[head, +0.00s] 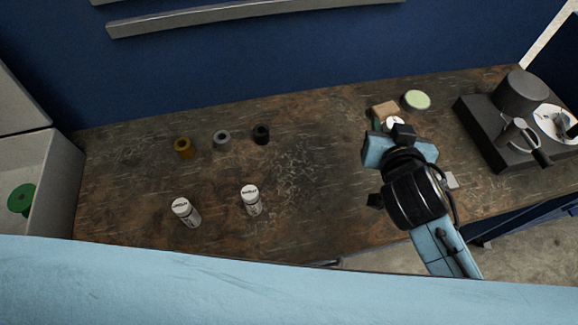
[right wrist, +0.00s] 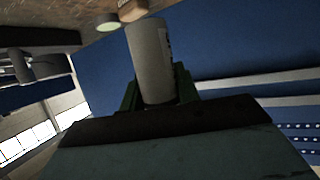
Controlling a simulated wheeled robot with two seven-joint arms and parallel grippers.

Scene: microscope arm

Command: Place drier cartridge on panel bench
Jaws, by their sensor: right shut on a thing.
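My right gripper (head: 386,125) is over the right part of the panel bench (head: 320,190). It is shut on a white cylinder, the drier cartridge (head: 395,121), and the arm hides most of it in the head view. In the right wrist view, the cartridge (right wrist: 149,60) stands out from between the green fingers (right wrist: 184,84). Whether it touches the bench cannot be told. Two similar white capped cartridges stand on the bench, one left (head: 187,212) and one near the middle (head: 251,201). My left gripper is not in view.
Amber (head: 183,148), grey (head: 222,138) and black (head: 261,134) round parts sit at the back left. A dark machine (head: 500,130) stands at right. The bench's middle is clear.

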